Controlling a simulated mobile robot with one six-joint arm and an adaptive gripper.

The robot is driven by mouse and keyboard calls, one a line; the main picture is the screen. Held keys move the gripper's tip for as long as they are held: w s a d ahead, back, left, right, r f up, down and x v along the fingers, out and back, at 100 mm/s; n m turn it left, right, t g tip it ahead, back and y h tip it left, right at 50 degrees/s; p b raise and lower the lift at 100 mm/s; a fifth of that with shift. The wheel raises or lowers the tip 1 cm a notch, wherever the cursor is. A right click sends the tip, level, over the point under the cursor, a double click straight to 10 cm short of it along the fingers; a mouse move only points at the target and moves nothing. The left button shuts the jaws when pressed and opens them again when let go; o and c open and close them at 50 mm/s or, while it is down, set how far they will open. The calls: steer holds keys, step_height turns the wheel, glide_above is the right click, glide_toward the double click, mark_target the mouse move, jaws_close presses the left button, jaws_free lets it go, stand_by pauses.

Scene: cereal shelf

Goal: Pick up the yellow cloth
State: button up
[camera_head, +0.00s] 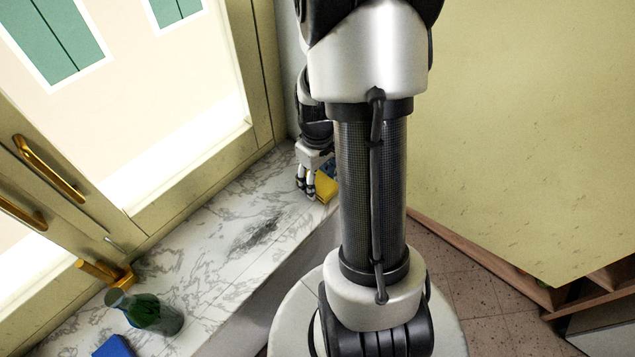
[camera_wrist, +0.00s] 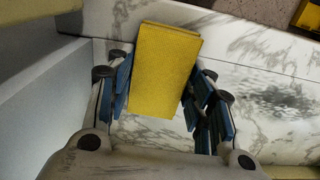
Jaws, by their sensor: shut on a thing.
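The yellow cloth (camera_wrist: 164,70) is a flat, block-like rectangle between the blue-padded fingers of my gripper (camera_wrist: 162,92) in the wrist view. The fingers are shut on its two long sides, and its far end sticks out past them. In the head view, the cloth (camera_head: 326,187) shows at the far end of the marble sill, beside the fingers of my gripper (camera_head: 308,187). My own arm hides part of that area. I cannot tell whether the cloth touches the sill.
The marble sill (camera_head: 200,262) runs along the window, with a dark smudge (camera_head: 255,234) on it. A green bottle (camera_head: 150,313) and a blue object (camera_head: 114,347) are at its near end. Brass handles (camera_head: 50,168) stick out from the window frame. A wooden shelf (camera_head: 590,292) is at right.

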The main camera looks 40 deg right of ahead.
mark_target(317, 180)
steer(key=shift+c, duration=1.2)
steer(key=shift+r, duration=0.1)
step_height(317, 180, up, 20)
steer(key=p, duration=0.5)
steer(key=o, duration=0.5)
steer(key=c, duration=0.4)
